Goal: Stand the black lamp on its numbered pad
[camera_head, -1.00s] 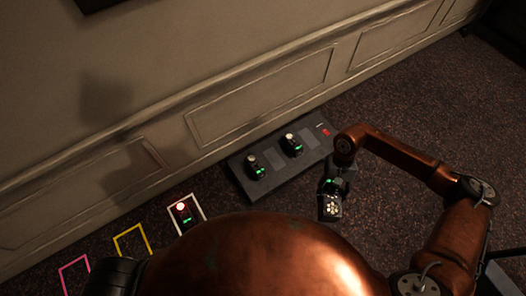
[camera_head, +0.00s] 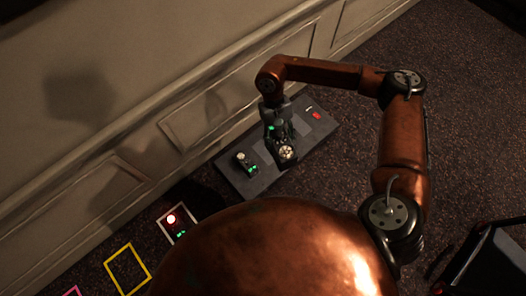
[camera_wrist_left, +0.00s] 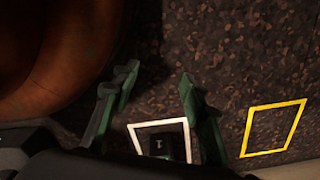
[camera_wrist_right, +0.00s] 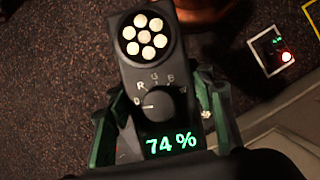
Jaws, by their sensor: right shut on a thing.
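My right gripper (camera_head: 280,138) is shut on a black lamp (camera_wrist_right: 155,75) with a cluster of round lights, a knob and a green "74 %" display. In the head view the held lamp (camera_head: 286,153) is over the long dark board (camera_head: 264,180); I cannot tell whether it touches it. A similar lamp (camera_head: 246,164) stands on the board's left part. Pad numbers on the board are not legible. My left gripper (camera_wrist_left: 155,105) is open and empty, above a white-outlined square (camera_wrist_left: 158,124) holding a dark object marked "1".
A black device with a red light (camera_head: 174,222) stands in the white square by the wall. A yellow square (camera_head: 127,268) and a pink square (camera_head: 72,291) lie left of it. The panelled wall (camera_head: 90,120) runs behind the board.

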